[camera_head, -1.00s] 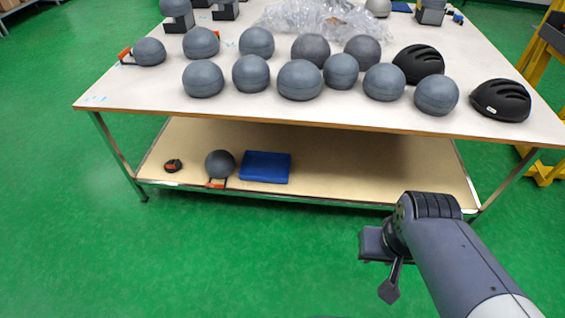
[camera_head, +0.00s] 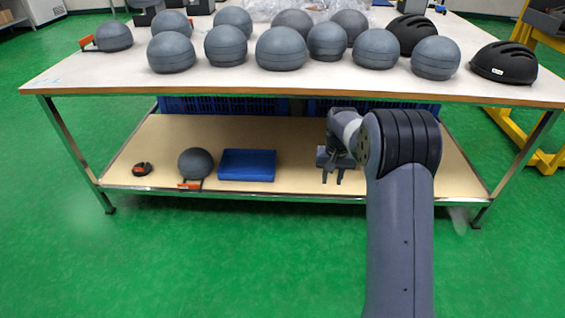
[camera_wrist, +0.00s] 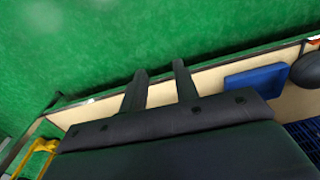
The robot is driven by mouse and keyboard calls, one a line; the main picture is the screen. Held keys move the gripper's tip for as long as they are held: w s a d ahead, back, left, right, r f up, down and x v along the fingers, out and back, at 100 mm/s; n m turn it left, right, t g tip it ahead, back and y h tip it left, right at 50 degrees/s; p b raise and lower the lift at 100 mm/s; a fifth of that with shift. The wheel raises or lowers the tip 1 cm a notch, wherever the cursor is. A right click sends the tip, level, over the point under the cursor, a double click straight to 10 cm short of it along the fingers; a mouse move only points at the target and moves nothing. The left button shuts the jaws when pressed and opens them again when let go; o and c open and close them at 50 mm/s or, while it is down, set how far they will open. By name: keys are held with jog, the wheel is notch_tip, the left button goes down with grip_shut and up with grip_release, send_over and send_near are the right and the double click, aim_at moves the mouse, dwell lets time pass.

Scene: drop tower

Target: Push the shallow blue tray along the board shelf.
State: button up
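The shallow blue tray (camera_head: 247,165) lies flat on the board shelf (camera_head: 290,147) under the table, left of the shelf's middle, near its front edge. In the wrist view the tray (camera_wrist: 254,84) is on the right, on the tan shelf board (camera_wrist: 210,82). My gripper (camera_head: 333,181) shows in front of the shelf surface, right of the tray and clear of it. In the wrist view the two fingers (camera_wrist: 161,68) stand apart with nothing between them. My arm hides part of the shelf's right side.
A grey dome with an orange piece (camera_head: 196,163) sits just left of the tray, and a small dark and orange object (camera_head: 142,169) farther left. Blue crates (camera_head: 225,105) stand behind the shelf. The tabletop (camera_head: 110,77) overhangs it, carrying several grey domes and black helmets.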

jog(key=w+a+f+b, duration=0.1)
jog(key=w+f+b, duration=0.2)
jog(key=f, duration=0.9)
jog(key=w+f+b, duration=0.4)
jog(key=f+b, duration=0.1)
jog(key=f, duration=0.6)
jog(key=shift+w+a+f+g, duration=0.2)
jog(key=shift+a+f+g, duration=0.1)
jog(key=shift+a+f, duration=0.1)
